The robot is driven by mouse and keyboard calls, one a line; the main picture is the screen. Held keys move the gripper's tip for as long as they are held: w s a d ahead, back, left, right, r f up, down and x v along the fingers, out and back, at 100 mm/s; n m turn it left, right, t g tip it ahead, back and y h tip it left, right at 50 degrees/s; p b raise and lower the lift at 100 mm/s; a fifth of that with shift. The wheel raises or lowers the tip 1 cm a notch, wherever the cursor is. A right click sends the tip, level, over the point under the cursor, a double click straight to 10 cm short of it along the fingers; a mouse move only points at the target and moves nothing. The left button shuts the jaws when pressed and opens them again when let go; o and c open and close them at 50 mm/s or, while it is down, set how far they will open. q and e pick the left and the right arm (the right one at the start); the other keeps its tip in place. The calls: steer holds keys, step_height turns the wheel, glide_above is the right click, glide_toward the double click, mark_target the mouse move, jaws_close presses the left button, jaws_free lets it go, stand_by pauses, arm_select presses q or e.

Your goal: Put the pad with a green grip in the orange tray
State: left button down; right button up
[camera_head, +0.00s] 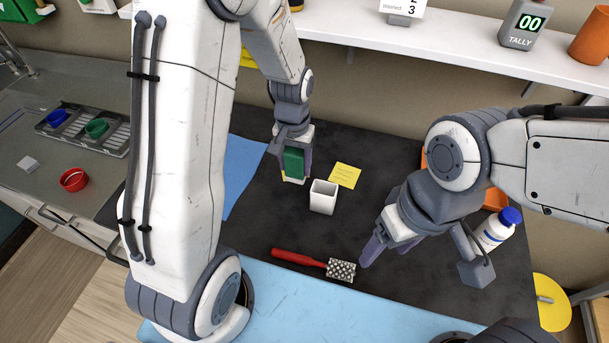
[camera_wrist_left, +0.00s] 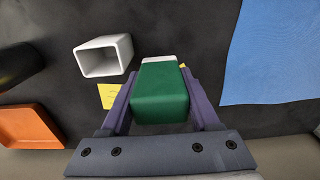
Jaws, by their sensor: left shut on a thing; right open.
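The pad with a green grip (camera_head: 293,162) is held between the fingers of my left gripper (camera_head: 292,166), over the dark mat. In the left wrist view the green grip (camera_wrist_left: 160,97) fills the space between the fingers (camera_wrist_left: 160,92), with a white edge of the pad beyond it. The orange tray (camera_head: 495,199) is mostly hidden behind my right arm in the head view. It shows at the left of the left wrist view (camera_wrist_left: 30,127). My right gripper (camera_head: 385,248) is open and empty above the mat's right part.
A white open cup (camera_head: 322,198) and a yellow note (camera_head: 345,175) are near the left gripper. A red-handled tool (camera_head: 300,258) lies near the front. A shelf (camera_head: 455,54) runs along the back.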

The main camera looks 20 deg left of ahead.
mark_target(296, 179)
arm_select(q)
steer(key=shift+f+p, duration=0.4)
steer(key=shift+f, duration=2.55)
steer(key=shift+f, duration=0.15)
steer(key=shift+c, duration=2.2)
jaws_free()
